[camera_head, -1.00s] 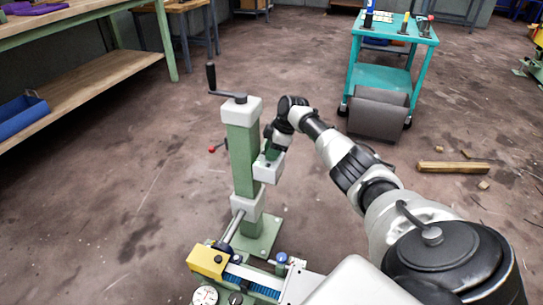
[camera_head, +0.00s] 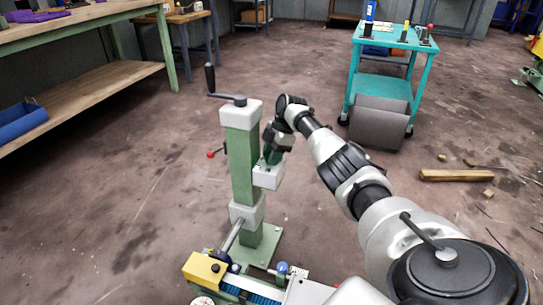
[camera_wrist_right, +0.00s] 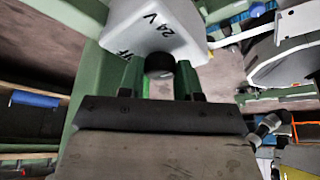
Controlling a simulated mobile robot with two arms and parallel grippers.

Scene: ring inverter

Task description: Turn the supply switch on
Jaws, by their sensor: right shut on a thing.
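A white box (camera_head: 268,177) sits on the right side of a green column (camera_head: 243,165) in the head view. In the right wrist view the white box (camera_wrist_right: 150,28) carries the marking "24 V" and part of another word ending in "FF". A dark round knob (camera_wrist_right: 159,64) sticks out of its near face. The knob's setting cannot be made out. My left gripper is not in view.
The column has a crank handle (camera_head: 211,80) on top and a red-tipped lever (camera_head: 211,154) at its left. A yellow block (camera_head: 205,270) is on the machine below. A teal cart (camera_head: 385,88) stands at the back right, and a workbench (camera_head: 80,75) at the left.

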